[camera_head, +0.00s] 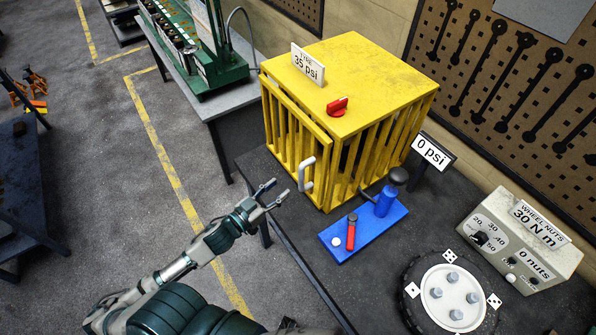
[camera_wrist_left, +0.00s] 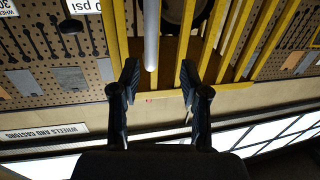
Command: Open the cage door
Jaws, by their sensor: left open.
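The yellow barred cage (camera_head: 350,85) stands on the dark bench in the head view. Its front door (camera_head: 290,130) appears nearly closed, its top edge standing slightly proud of the frame. A pale vertical handle (camera_head: 306,174) sits on the door's right side. My left gripper (camera_head: 271,192) is open and empty, just left of the handle and apart from it. In the left wrist view, the handle (camera_wrist_left: 151,35) shows as a pale bar beyond the open fingers (camera_wrist_left: 155,80), nearer the left finger, with yellow bars behind. My right gripper is not in view.
A red knob (camera_head: 337,106) and a 35 psi sign (camera_head: 308,66) are on the cage top. A blue pump base (camera_head: 365,230) with a red-handled part stands close in front. A wheel (camera_head: 450,293) and nut box (camera_head: 520,240) are at right.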

